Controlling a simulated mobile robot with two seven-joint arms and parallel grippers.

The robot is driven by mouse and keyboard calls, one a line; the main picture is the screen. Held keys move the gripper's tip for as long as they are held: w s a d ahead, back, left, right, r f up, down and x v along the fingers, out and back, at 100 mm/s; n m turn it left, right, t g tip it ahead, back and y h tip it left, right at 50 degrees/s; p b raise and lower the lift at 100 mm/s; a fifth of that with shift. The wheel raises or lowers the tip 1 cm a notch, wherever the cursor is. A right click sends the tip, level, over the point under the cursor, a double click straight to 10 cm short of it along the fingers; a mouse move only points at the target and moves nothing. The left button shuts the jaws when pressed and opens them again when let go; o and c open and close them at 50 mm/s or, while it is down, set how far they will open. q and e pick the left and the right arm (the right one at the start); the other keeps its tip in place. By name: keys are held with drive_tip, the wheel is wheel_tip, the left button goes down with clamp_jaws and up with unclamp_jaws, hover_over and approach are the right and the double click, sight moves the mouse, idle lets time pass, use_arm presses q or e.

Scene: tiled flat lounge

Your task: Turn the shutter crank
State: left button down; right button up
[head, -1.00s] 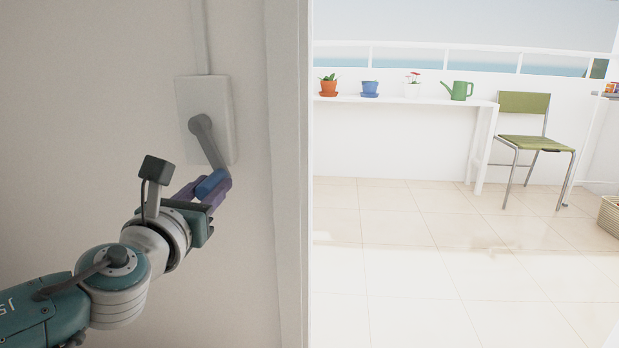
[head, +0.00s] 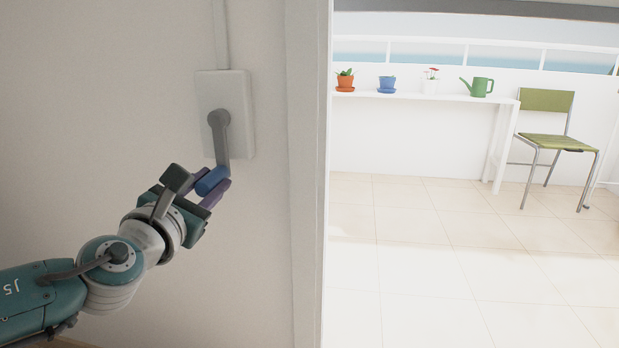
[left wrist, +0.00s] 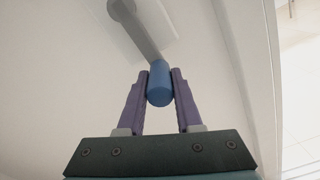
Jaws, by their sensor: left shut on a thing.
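The shutter crank has a grey arm (head: 221,138) pivoting on a pale wall box (head: 240,105), and a blue handle (head: 211,181) at its lower end. In the head view the arm hangs almost straight down from the pivot. My left gripper (head: 211,187) is shut on the blue handle, with a purple finger on each side. The left wrist view shows the handle (left wrist: 159,84) between the two fingertips and the grey arm (left wrist: 134,29) running up and left from it. My right gripper is not in view.
A white wall edge (head: 308,180) stands just right of the crank. Beyond it are an open tiled floor (head: 450,260), a white counter (head: 430,97) with pots and a green watering can (head: 481,87), and a green chair (head: 550,130).

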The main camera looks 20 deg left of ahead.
use_arm(q)
drive_tip(key=c, duration=0.6)
unclamp_jaws()
drive_tip(key=p+v, duration=0.3)
drive_tip(key=v, duration=0.7)
drive_tip(key=shift+r, duration=0.1)
